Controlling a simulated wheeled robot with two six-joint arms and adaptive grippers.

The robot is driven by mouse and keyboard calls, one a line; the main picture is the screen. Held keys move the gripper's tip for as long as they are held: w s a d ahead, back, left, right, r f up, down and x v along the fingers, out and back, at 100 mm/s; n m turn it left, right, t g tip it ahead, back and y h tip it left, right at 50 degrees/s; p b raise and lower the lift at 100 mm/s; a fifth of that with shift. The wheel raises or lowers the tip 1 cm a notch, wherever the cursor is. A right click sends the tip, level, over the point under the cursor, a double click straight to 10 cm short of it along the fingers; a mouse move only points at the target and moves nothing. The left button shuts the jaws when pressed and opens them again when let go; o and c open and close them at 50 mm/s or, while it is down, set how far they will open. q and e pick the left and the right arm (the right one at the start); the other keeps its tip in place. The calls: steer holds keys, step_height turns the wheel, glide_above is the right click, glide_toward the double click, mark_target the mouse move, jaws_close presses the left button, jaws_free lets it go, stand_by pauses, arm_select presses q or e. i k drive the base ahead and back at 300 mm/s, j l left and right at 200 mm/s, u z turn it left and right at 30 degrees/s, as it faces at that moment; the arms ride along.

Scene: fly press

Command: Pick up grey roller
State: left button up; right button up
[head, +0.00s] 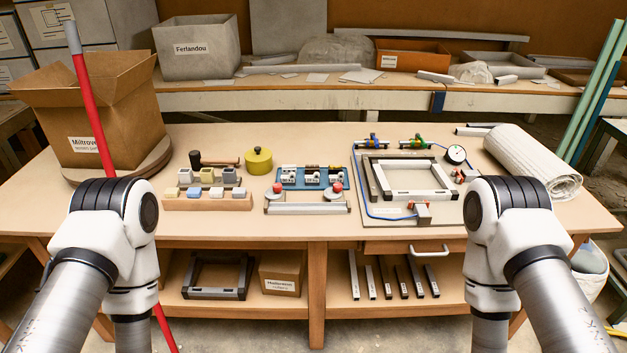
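I cannot pick out a grey roller with certainty. Two small round grey pieces with red tops, the left piece (277,193) and the right piece (332,194), sit at the front of a low pale fixture (306,208) at the table's middle. A large rolled pale grey-white sheet (532,162) lies at the table's right end. My left and right arms rise at the lower left and lower right, bent at white joints. Neither gripper is in view, so I cannot see what they hold.
On the wooden table (240,221) stand a block rack (208,203), a yellow-green tin (259,161), a blue tray (289,184) and a frame fixture (377,177) with a gauge (456,154). A cardboard box (95,115) and red pole (92,115) are left. The front strip is mostly clear.

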mark_target(314, 179)
steer(key=i+l, duration=0.15)
steer(key=l, duration=0.15)
steer(key=i+l, duration=0.1)
steer(key=l, duration=0.2)
steer(key=i+l+u, duration=0.1)
steer(key=l+u, duration=0.3)
steer(key=i+l+u, duration=0.1)
steer(key=u, duration=0.25)
steer(key=l+u, duration=0.75)
